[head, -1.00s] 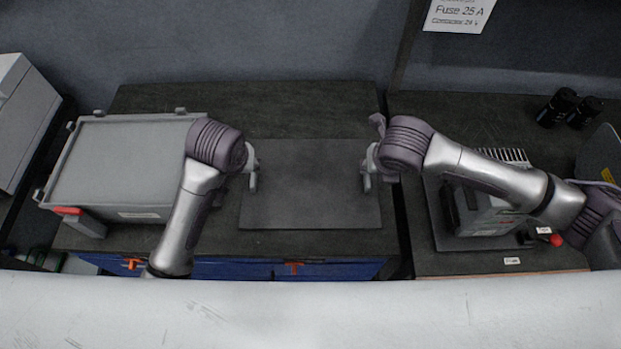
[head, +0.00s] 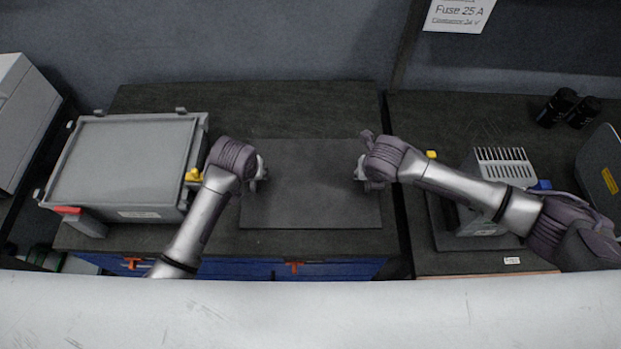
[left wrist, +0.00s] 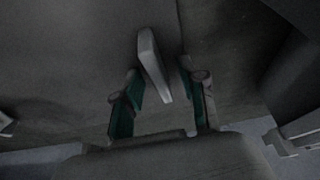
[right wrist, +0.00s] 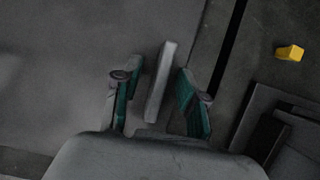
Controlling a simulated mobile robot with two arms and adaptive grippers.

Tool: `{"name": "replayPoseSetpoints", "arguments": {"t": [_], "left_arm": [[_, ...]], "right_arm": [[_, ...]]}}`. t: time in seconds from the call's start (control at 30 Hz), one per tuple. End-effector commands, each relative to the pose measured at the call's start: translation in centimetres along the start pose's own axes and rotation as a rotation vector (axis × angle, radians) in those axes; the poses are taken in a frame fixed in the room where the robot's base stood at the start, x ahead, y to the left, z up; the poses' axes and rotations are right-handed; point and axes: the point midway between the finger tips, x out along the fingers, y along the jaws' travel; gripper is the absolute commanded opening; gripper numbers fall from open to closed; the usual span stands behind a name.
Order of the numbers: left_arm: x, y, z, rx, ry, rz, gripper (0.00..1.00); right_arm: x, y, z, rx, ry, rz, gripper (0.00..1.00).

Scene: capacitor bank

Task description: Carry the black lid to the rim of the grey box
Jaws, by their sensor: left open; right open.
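The black lid (head: 310,200) is a flat dark panel lying on the middle bench. The grey box (head: 125,155), with a raised rim and clips, stands left of it. My left gripper (head: 262,172) is at the lid's left edge and my right gripper (head: 361,170) at its right edge. In the left wrist view a light grey bar-shaped handle (left wrist: 153,65) stands between the open fingers. In the right wrist view a similar handle (right wrist: 161,80) stands between the open fingers. Whether the fingers touch the handles I cannot tell.
A yellow piece (head: 193,175) sits at the box's right side. On the right bench are a finned grey unit (head: 505,165), black cylinders (head: 557,107) and another yellow piece (head: 432,155). A narrow gap (head: 398,225) separates the benches. The bench behind the lid is clear.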

Motion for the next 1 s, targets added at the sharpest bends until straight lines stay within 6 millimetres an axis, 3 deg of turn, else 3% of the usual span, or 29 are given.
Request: {"name": "replayPoseSetpoints", "arguments": {"t": [0.03, 0.3, 1.0], "left_arm": [[-0.02, 0.01, -0.01, 0.000, 0.000, 0.000, 0.42], [-0.03, 0.01, -0.01, 0.000, 0.000, 0.000, 0.00], [-0.96, 0.00, -0.46, 0.000, 0.002, 0.000, 0.00]], "right_arm": [[-0.01, -0.01, 0.00, 0.000, 0.000, 0.000, 0.42], [-0.03, -0.03, 0.01, 0.001, 0.000, -0.001, 0.00], [-0.95, -0.05, 0.49, 0.001, -0.002, -0.001, 0.00]]}}
